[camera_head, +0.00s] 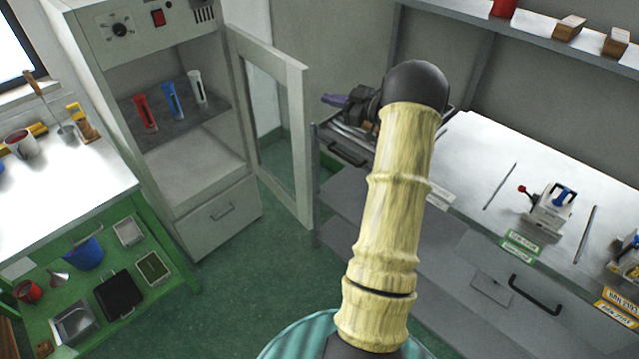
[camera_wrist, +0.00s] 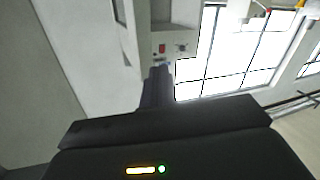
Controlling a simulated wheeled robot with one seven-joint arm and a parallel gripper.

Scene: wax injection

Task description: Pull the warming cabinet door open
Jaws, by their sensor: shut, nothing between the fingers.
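The warming cabinet (camera_head: 130,55) stands at the back left in the head view, with a dial and a red switch on its top panel. Its door (camera_head: 299,150), a pale frame around a glass pane, stands wide open, swung out to the right. My gripper (camera_head: 330,99) is to the right of the door's free edge, partly hidden by my arm; I cannot tell how far apart they are. In the wrist view my gripper (camera_wrist: 158,78) has its dark fingers together, empty, and the cabinet's control panel (camera_wrist: 172,47) shows beyond them.
Red, blue and white tubes (camera_head: 172,101) stand on the cabinet shelf. A green bench (camera_head: 75,190) with tools is at the left. A grey workbench (camera_head: 450,160) with a drawer and small fixtures is at the right, beside the door. Green floor (camera_head: 245,270) is clear between them.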

